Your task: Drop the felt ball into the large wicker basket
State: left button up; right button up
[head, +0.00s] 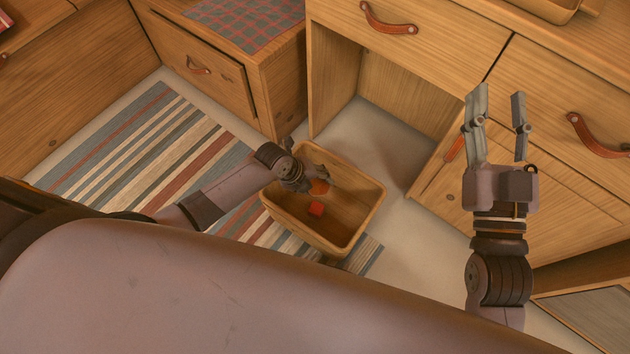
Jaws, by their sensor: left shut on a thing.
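The large basket (374,206) is a tan, open-topped rectangular bin on the floor in the middle of the head view. My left gripper (322,180) reaches over its upper left part, shut on a small orange-red thing (319,188), which looks like the felt ball. The fingers partly hide it, and its height above the basket's bottom is hard to tell. A red block-like thing (316,209) lies inside the basket, just below the gripper in the picture. My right gripper (498,98) is open and empty, raised at the right, well away from the basket.
A striped rug (130,150) lies at the left, partly under the basket. Wooden cabinets with leather pulls (389,22) line the back and right. A checked cloth (245,22) lies on a low cabinet. Pale floor (425,240) is clear right of the basket.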

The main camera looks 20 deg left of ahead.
pick_arm(q)
jog(key=shift+f+b, duration=0.4)
jog(key=shift+f, duration=0.1)
pick_arm(e)
jog(key=shift+s+r+t+y, duration=0.2)
jog(key=shift+s+r+t, duration=0.2)
jog(key=shift+r, duration=0.25)
jog(key=shift+s+r+t+y, duration=0.25)
jog(key=shift+r+t, duration=0.2)
jog(key=shift+r, duration=0.25)
jog(key=shift+s+r+t+y, duration=0.15)
jog(key=shift+s+r+t, duration=0.25)
jog(key=shift+r, duration=0.25)
pick_arm(q)
jog(key=o, duration=1.2)
jog(key=v, duration=1.2)
jog(key=shift+s+a, duration=0.1)
